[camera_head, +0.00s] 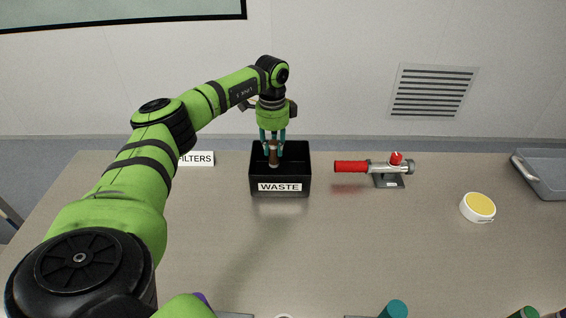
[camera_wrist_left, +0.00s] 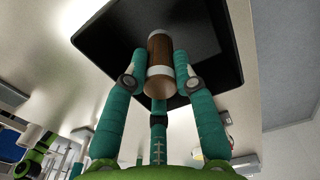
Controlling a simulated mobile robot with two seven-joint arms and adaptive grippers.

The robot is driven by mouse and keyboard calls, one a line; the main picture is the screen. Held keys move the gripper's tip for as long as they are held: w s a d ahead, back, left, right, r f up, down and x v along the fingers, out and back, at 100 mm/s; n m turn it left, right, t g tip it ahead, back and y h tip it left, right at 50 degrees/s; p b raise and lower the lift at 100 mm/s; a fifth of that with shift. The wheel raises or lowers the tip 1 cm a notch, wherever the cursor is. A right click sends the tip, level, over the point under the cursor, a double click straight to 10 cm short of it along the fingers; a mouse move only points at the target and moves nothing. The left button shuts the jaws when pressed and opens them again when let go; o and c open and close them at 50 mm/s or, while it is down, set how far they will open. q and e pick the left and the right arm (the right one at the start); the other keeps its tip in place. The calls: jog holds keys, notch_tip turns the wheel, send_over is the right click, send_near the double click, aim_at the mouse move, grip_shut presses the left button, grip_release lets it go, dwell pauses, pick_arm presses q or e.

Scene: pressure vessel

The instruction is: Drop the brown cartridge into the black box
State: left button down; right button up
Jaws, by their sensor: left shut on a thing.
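The brown cartridge (camera_head: 274,155) has pale ends and stands roughly upright in the fingers of my left gripper (camera_head: 273,148). The left gripper is shut on it, over the open top of the black box (camera_head: 280,187), which is labelled WASTE. In the left wrist view the cartridge (camera_wrist_left: 160,62) sits between the teal fingers of the left gripper (camera_wrist_left: 160,75), with the dark inside of the black box (camera_wrist_left: 215,75) beyond it. How far the cartridge's lower end is from the box floor cannot be told. My right gripper is not in view.
A FILTERS sign (camera_head: 197,158) stands left of the box. A metal device with a red handle (camera_head: 351,167) stands to the right, then a round white-and-yellow item (camera_head: 479,207) and a grey tray (camera_head: 548,175). The table's middle is clear; several items show at the front edge.

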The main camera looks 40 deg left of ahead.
pick_arm(q)
jog(key=c, duration=0.9)
grip_release()
notch_tip(320, 180, up, 12)
